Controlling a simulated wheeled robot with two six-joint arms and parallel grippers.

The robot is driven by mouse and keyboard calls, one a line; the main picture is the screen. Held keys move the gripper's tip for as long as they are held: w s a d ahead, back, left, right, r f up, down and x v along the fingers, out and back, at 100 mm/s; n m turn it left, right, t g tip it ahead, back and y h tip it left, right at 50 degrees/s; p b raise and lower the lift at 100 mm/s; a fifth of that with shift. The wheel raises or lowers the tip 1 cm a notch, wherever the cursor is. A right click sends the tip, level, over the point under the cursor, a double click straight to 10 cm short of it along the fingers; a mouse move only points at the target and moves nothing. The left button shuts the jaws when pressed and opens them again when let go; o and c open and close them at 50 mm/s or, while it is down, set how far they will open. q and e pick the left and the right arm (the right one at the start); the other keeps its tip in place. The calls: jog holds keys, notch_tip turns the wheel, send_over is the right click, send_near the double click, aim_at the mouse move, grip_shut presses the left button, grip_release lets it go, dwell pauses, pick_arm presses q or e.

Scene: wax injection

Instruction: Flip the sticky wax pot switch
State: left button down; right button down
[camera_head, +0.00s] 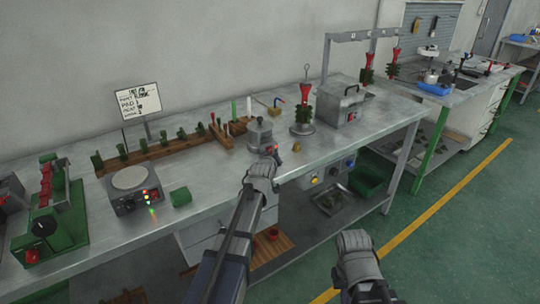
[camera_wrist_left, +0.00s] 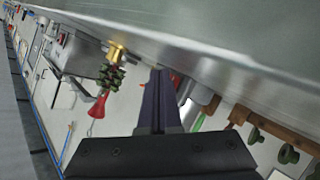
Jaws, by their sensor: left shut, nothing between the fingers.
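The sticky wax pot (camera_head: 259,133), a small grey lidded pot, stands near the front of the long bench. Small red marks, apparently its switch (camera_head: 270,149), show low on its front, just beyond my left gripper (camera_head: 275,158). In the left wrist view the left gripper's dark fingers (camera_wrist_left: 158,88) are shut with nothing between them. The pot (camera_wrist_left: 197,103) shows beside the fingertips there, partly hidden by them, with a red patch by the tip. Contact with the switch cannot be told. My right gripper (camera_head: 355,240) is low in front of the bench; its fingers are not clear.
A stand with a red-and-green wax tree (camera_head: 303,110) and a grey lidded box (camera_head: 341,103) stand right of the pot. A wooden rack (camera_head: 165,148) with green pieces is behind left. A round hot plate (camera_head: 130,178) and green press (camera_head: 50,220) are further left. Floor space is free at right.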

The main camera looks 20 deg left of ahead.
aim_at(282, 170)
pick_arm(q)
jog(key=shift+s+d, duration=0.2)
jog(key=shift+s+d+r+p, duration=0.15)
jog(key=shift+s+d+r, duration=0.05)
jog(key=shift+s+d, duration=0.65)
jog(key=shift+s+d+r+p, duration=0.15)
jog(key=shift+s+d, duration=0.45)
jog(key=shift+d, duration=0.45)
jog(key=shift+f, duration=0.1)
